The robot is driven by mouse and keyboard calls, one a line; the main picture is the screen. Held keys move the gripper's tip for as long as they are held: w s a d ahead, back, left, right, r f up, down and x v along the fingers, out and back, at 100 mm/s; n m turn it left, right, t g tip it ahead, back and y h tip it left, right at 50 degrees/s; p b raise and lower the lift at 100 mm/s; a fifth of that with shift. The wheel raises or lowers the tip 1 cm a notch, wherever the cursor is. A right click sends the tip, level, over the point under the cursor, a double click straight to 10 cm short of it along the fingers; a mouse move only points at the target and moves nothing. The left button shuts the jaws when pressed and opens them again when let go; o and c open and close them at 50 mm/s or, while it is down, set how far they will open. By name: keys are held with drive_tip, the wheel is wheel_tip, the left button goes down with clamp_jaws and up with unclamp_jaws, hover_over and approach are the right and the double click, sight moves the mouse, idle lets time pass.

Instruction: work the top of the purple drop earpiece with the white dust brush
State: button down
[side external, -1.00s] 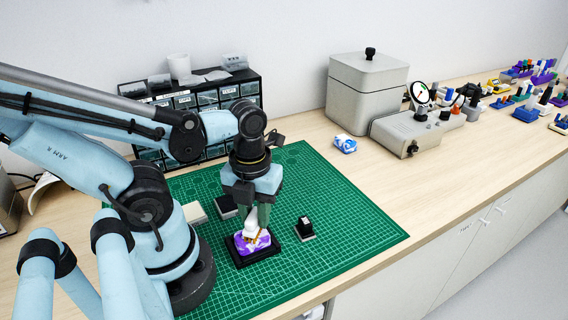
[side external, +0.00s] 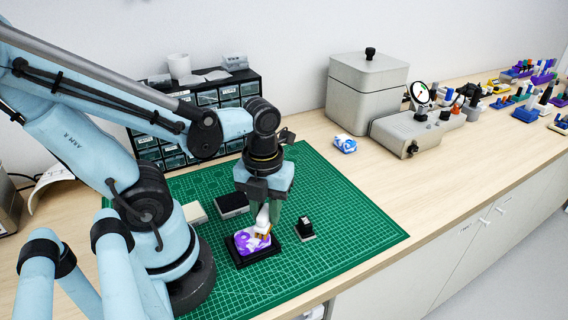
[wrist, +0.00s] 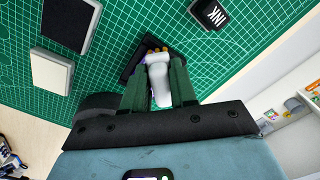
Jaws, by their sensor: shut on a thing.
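The purple and white drop earpiece (side external: 243,243) sits in a black square holder (side external: 259,256) on the green cutting mat. My gripper (side external: 268,212) points down over the right side of the earpiece, its green fingers shut on the white dust brush (side external: 262,217). In the wrist view the brush (wrist: 160,80) stands between the two fingers (wrist: 159,88), with its tan bristles (wrist: 157,51) at the earpiece's top. Whether the bristles touch it I cannot tell. The brush and fingers hide most of the earpiece in the wrist view.
A small black-topped ink block (side external: 305,228) stands just right of the holder. A dark pad (side external: 231,204) and a cream block (side external: 195,212) lie behind it to the left. A blue and white piece (side external: 345,144) lies beyond the mat. The mat's right side is clear.

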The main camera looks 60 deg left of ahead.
drive_tip(key=shift+s+f, duration=0.15)
drive_tip(key=shift+s, duration=2.1)
drive_tip(key=shift+r, duration=0.2)
drive_tip(key=shift+r, duration=2.95)
wheel_tip(320, 180, up, 3)
